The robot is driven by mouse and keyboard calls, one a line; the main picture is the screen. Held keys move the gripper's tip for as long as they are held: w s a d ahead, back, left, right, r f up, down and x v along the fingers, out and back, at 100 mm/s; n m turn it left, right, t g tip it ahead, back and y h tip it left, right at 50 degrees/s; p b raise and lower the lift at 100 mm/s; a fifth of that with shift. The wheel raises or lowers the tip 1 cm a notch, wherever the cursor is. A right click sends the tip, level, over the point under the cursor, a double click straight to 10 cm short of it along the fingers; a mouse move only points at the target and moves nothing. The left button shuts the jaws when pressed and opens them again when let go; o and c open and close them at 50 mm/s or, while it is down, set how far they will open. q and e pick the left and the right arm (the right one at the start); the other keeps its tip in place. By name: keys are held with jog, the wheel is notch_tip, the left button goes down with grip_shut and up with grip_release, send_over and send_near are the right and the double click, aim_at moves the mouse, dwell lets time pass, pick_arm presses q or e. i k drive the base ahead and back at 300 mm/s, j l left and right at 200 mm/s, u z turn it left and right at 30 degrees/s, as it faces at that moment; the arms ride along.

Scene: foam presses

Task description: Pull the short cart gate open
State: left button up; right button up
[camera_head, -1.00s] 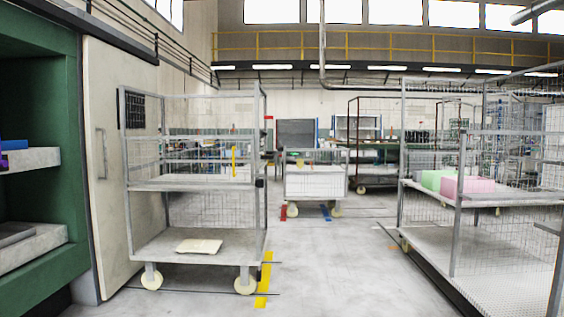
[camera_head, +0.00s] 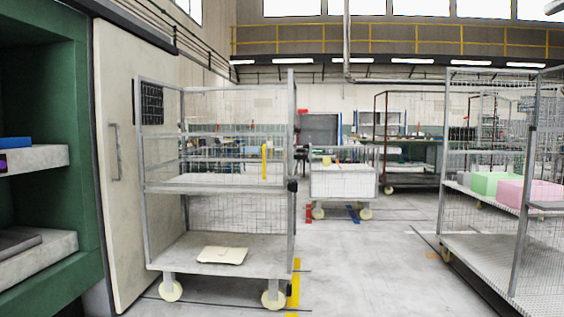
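A tall grey wire-mesh cart (camera_head: 217,184) stands left of centre, with two shelf levels and cream wheels. A vertical yellow bar (camera_head: 264,161) shows at its right part, and a small black fitting (camera_head: 292,185) is on its right front post. A lower cart (camera_head: 343,180) with a white load bed stands farther back, near the centre. A large mesh cart (camera_head: 523,190) stands at the right. I cannot tell which cart is the short one or pick out its gate. Neither of my grippers is in view.
A cream door panel (camera_head: 128,170) with a vertical handle (camera_head: 116,152) and a green press frame (camera_head: 85,130) are at the left. A cream sheet (camera_head: 223,255) lies on the near cart's bottom shelf. Pink foam (camera_head: 529,193) sits in the right cart. The floor (camera_head: 385,275) between carts is clear.

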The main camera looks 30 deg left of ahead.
aim_at(287, 177)
jog(key=i+j, duration=0.15)
jog(key=j, duration=0.2)
jog(key=i+j, duration=0.15)
jog(key=j, duration=0.2)
jog(key=i+j+z, duration=0.1)
jog(key=j, duration=0.25)
jog(key=i+j, duration=0.25)
jog(key=i+j+z, duration=0.1)
jog(key=j, duration=0.35)
jog(key=i+j, duration=0.15)
jog(key=j, duration=0.25)
